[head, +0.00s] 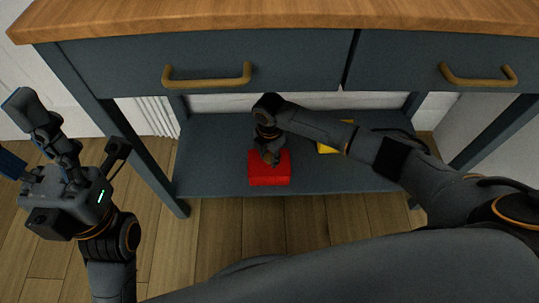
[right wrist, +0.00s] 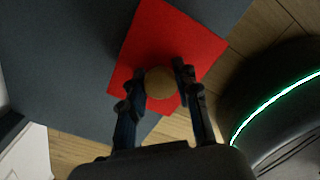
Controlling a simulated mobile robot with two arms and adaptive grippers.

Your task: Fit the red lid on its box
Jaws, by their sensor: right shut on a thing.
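The red lid (head: 270,173) is a flat square with a round wooden knob (right wrist: 160,83). It shows at the lower shelf in the head view, and its red top (right wrist: 150,35) fills the middle of the right wrist view. My right gripper (head: 270,155) is shut on the knob from above, one finger on each side, also seen in the right wrist view (right wrist: 161,85). A red side face shows under the lid's front edge; I cannot tell whether lid and box are seated together. My left gripper (head: 66,155) is open and empty, left of the table.
The dark lower shelf (head: 215,165) has free room left of the red lid. A yellow thing (head: 328,149) lies to the right, partly hidden by my right arm. The tabletop and two handled drawers (head: 205,65) hang above. Table legs flank the shelf.

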